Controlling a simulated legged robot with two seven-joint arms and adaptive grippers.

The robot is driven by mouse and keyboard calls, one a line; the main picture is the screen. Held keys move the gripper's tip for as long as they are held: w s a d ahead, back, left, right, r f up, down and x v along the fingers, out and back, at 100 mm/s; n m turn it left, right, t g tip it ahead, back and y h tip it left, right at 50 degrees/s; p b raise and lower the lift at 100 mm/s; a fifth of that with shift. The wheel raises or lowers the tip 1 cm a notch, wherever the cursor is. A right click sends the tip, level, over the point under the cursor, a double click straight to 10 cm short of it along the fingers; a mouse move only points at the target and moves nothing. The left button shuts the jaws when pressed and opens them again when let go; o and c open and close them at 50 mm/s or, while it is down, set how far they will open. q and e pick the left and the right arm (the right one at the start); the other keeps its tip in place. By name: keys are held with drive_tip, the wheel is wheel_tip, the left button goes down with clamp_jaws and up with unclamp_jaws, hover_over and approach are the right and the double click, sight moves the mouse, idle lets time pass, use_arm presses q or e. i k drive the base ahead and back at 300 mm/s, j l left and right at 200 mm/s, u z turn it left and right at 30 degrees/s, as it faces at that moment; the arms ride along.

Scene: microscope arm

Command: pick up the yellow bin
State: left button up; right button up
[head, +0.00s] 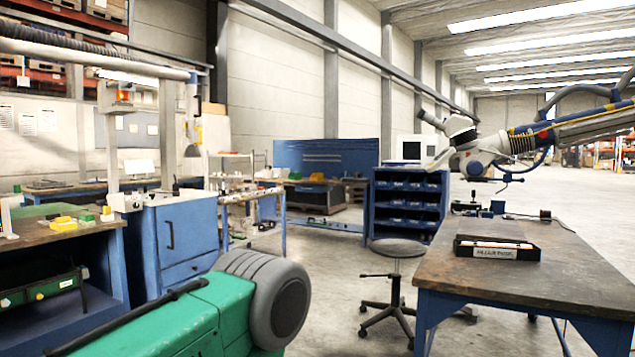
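A small yellow bin (63,224) sits on top of the workbench (30,238) at the far left. It looks upright, and I cannot tell whether anything is in it. A smaller yellow and green item lies just behind and to the right of it. Neither of my grippers shows in the head view, so their place relative to the bin is hidden.
A large green object with a grey ribbed wheel (278,300) fills the bottom foreground. A blue cabinet (183,240) stands right of the workbench. A stool (397,248) and a dark-topped table (500,270) are to the right. Bare floor (330,265) lies between.

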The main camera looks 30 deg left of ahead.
sight(319, 177)
drive_tip(key=i+j+u, duration=1)
drive_tip(key=i, duration=0.4)
drive_tip(key=i+j+u, duration=0.2)
drive_tip(key=i, duration=0.5)
drive_tip(key=i+j+u, duration=0.1)
drive_tip(key=i+u, duration=0.15)
drive_tip(key=i, duration=0.45)
drive_tip(key=i+l+z, duration=0.1)
drive_tip(key=i+z, duration=0.15)
drive_tip(key=i, duration=0.95)
drive_tip(key=i+j+z, duration=0.2)
drive_tip(key=i, duration=1.05)
drive_tip(key=i+z, duration=0.15)
drive_tip(key=i, duration=0.6)
drive_tip(key=i+z, duration=0.15)
drive_tip(key=i, duration=0.55)
drive_tip(key=i+j+z, duration=0.15)
drive_tip(key=i, duration=0.6)
drive_tip(key=i+l+z, duration=0.1)
drive_tip(key=i+z, duration=0.15)
drive_tip(key=i, duration=0.75)
drive_tip(key=i+j+z, duration=0.15)
drive_tip(key=i+z, duration=0.15)
drive_tip(key=i, duration=0.7)
drive_tip(key=i+u, duration=0.35)
drive_tip(key=i, duration=1.5)
